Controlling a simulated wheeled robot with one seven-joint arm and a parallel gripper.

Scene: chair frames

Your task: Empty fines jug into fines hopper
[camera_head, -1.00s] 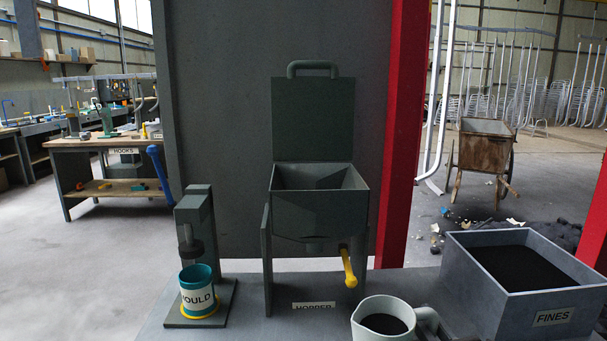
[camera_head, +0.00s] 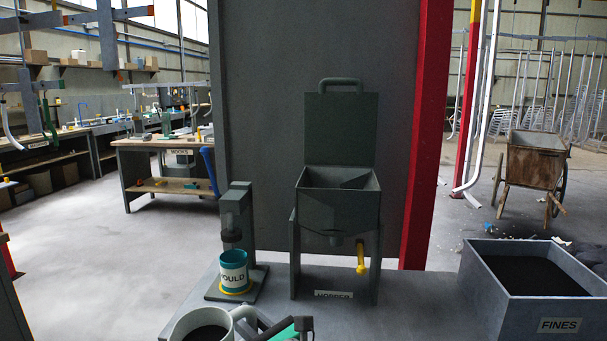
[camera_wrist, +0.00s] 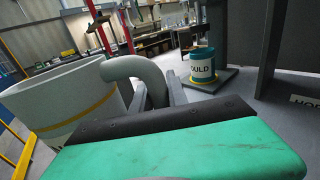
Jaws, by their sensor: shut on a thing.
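The fines jug (camera_head: 196,337) is pale grey with dark fines inside, at the bottom edge of the head view, its lower part cut off. My gripper (camera_head: 262,323) is shut on its handle (camera_wrist: 146,70). In the wrist view the jug (camera_wrist: 62,103) stands left of the fingers, with a yellow band around it. The hopper (camera_head: 336,222) is a dark grey box on legs, its lid (camera_head: 341,130) raised and its top open. A yellow lever (camera_head: 361,262) hangs on its right front. The jug is in front and to the left of the hopper, apart from it.
A teal and white mould (camera_head: 234,272) stands on a base under a press (camera_head: 236,208), left of the hopper. A fines bin (camera_head: 488,290) with dark fines is at the right. Bare bench lies between hopper and bin. A dark panel (camera_head: 270,120) stands behind.

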